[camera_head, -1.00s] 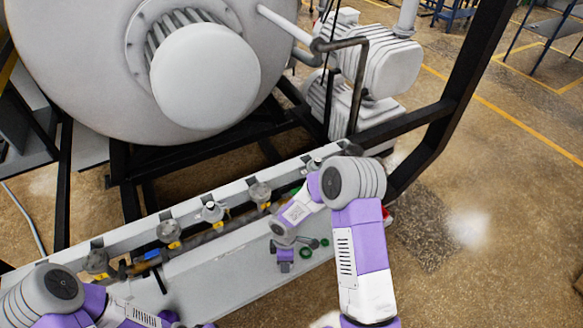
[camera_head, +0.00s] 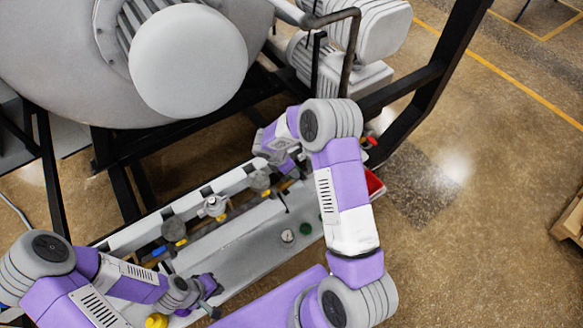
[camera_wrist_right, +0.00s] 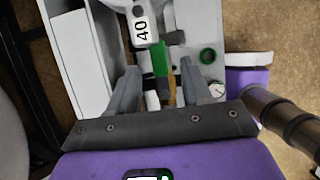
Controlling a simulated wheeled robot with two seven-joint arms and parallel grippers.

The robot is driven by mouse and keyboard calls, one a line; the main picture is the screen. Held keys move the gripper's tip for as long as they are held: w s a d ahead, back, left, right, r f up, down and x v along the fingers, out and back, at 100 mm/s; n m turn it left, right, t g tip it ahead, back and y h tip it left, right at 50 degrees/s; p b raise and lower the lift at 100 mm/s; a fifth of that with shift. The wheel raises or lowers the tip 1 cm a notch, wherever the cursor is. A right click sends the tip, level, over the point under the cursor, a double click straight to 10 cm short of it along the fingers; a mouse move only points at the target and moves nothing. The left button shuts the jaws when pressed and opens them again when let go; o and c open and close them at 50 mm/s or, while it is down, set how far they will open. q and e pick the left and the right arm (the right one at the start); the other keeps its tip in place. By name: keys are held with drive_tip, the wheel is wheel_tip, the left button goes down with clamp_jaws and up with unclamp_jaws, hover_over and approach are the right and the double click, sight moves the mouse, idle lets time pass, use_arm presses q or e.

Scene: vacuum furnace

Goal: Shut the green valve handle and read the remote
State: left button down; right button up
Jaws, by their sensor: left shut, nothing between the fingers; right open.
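In the right wrist view a green valve handle (camera_wrist_right: 160,60) stands between and just beyond the fingers of my right gripper (camera_wrist_right: 161,88). That gripper is open, with a finger on each side of the handle; I cannot tell whether either touches it. In the head view my right gripper is mostly hidden by its own arm over the right part of the pipe bench. My left gripper (camera_head: 212,291) is shut and empty, low over the near left end of the bench. I cannot make out a remote.
The grey bench (camera_head: 240,245) carries several valves, a round gauge (camera_head: 288,236) and a green ring (camera_head: 305,229). A white block marked 40 (camera_wrist_right: 141,30) is beside the green handle. A red tray (camera_head: 376,184) is at the right end. The furnace (camera_head: 60,60) and black frame (camera_head: 425,95) stand behind.

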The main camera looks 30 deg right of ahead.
drive_tip(key=shift+x, duration=1.45)
drive_tip(key=shift+w, duration=0.1)
clamp_jaws()
